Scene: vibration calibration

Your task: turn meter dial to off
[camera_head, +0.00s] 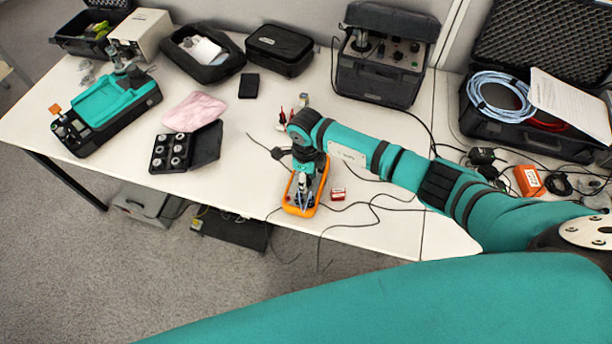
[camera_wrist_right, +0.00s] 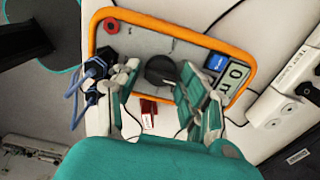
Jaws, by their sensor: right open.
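The meter (camera_head: 289,207) has an orange rim and lies on the white table near its front edge, under my right gripper (camera_head: 303,189). In the right wrist view the meter (camera_wrist_right: 188,36) shows a grey face, a round black dial (camera_wrist_right: 160,69), a blue button (camera_wrist_right: 215,62) and a digital display (camera_wrist_right: 233,78). My right gripper (camera_wrist_right: 160,84) is open, with one finger on each side of the dial. I cannot tell whether the fingers touch it. Blue plugs (camera_wrist_right: 92,72) sit at the meter's left end. In the head view my arm hides much of the meter. My left gripper is not in view.
A small red block (camera_head: 338,194) and loose black cables lie right of the meter. A black box of round parts (camera_head: 170,152) and a teal instrument (camera_head: 108,100) stand to the left. A dark case instrument (camera_head: 380,75) stands behind my right arm. Table left of the meter is mostly clear.

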